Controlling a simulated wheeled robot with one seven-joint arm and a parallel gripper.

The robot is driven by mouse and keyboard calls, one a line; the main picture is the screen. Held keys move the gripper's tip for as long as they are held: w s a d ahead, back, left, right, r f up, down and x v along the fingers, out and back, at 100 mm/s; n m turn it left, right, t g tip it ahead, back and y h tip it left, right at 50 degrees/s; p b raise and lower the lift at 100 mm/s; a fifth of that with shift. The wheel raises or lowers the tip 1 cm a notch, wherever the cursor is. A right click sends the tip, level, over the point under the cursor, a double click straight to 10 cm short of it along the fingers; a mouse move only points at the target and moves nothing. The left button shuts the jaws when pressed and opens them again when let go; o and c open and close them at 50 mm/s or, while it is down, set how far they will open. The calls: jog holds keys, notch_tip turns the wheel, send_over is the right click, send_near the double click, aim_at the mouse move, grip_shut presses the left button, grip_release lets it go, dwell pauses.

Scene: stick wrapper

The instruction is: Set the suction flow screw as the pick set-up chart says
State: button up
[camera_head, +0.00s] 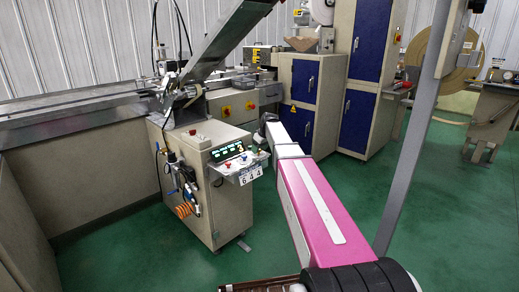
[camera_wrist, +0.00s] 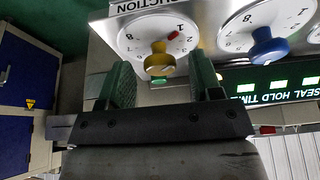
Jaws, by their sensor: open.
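The suction dial (camera_wrist: 140,32) is a white numbered plate with a yellow knob (camera_wrist: 158,62), shown upside down in the wrist view. The lettering above it is cut off and ends in "UCTION". A red mark on the plate sits close to the numeral 1. My gripper (camera_wrist: 161,72) is open, with a green-padded finger on each side of the yellow knob in the picture; I cannot tell whether they touch it. In the head view the control panel (camera_head: 240,172) is on the beige cabinet, with my arm's end just right of it. No set-up chart is readable.
A second dial with a blue knob (camera_wrist: 268,47) is to the right, close to my right finger. A lit display (camera_wrist: 276,84), labelled "SEAL HOLD TIME", is below it. In the head view a slanted metal chute (camera_head: 225,42) rises over the machine, and a grey post (camera_head: 412,140) stands right of my arm.

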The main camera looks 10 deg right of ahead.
jog(key=c, duration=0.9)
jog(key=m+h, duration=0.1)
jog(key=m, duration=0.1)
jog(key=m+h, duration=0.1)
jog(key=m, duration=0.2)
jog(key=shift+s+a+m+t, duration=0.1)
jog(key=shift+a+m+t, duration=0.1)
jog(key=shift+m+t, duration=0.15)
jog(key=m+h, duration=0.2)
jog(key=m, duration=0.3)
jog(key=shift+a+m, duration=0.15)
jog(key=shift+m, duration=0.1)
jog(key=m, duration=0.2)
jog(key=m+g+h, duration=0.1)
jog(key=m, duration=0.1)
jog(key=m+h, duration=0.1)
jog(key=m, duration=0.1)
jog(key=shift+w+a+g, duration=0.15)
jog(key=shift+w+g, duration=0.1)
jog(key=shift+g, duration=0.1)
jog(key=shift+m+g+h, duration=0.25)
jog(key=shift+m+g, duration=0.2)
jog(key=shift+m, duration=0.9)
jog(key=shift+m+g+h, duration=0.25)
jog(key=shift+m+g, duration=0.2)
jog(key=shift+m, duration=0.9)
